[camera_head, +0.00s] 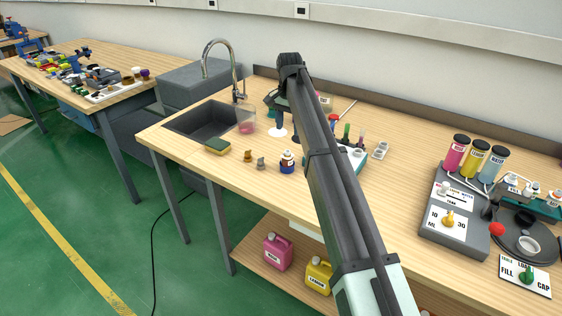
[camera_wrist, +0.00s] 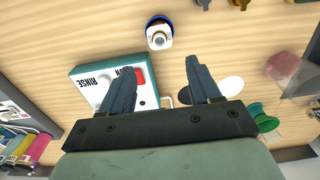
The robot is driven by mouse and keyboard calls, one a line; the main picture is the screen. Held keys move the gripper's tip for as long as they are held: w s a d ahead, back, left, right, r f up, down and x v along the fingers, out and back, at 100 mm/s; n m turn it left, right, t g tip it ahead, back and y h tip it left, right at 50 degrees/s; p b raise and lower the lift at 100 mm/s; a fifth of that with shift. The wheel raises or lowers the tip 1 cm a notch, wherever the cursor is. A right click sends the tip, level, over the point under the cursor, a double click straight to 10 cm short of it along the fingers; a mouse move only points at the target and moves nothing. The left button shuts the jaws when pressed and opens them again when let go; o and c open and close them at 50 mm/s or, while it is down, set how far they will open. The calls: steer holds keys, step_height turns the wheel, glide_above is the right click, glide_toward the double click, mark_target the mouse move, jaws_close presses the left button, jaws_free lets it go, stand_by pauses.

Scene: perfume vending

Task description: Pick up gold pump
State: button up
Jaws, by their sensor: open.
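In the wrist view two small pump pieces are cut off by the top edge; the farther right one (camera_wrist: 290,1) seems to be the gold pump. My gripper (camera_wrist: 159,64) is open and empty, with its fingers apart above the bench. In the head view it hangs behind and right of the pumps, partly hidden by my arm. It is apart from both pumps.
A blue-and-white bottle (camera_head: 287,161) stands right of the pumps and also shows in the wrist view (camera_wrist: 158,32). A RINSE box (camera_wrist: 88,72) sits beneath my gripper. A clear beaker (camera_head: 247,122), sponge (camera_head: 217,146) and sink (camera_head: 190,117) lie to the left.

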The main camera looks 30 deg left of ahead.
steer(key=m, duration=1.6)
glide_above(247, 152)
step_height(247, 152, down, 2)
steer(key=f, duration=0.8)
steer(key=shift+d+f, duration=0.1)
steer(key=shift+d, duration=0.1)
steer(key=shift+a+f, duration=0.2)
steer(key=shift+f, duration=2.7)
steer(key=shift+c, duration=0.3)
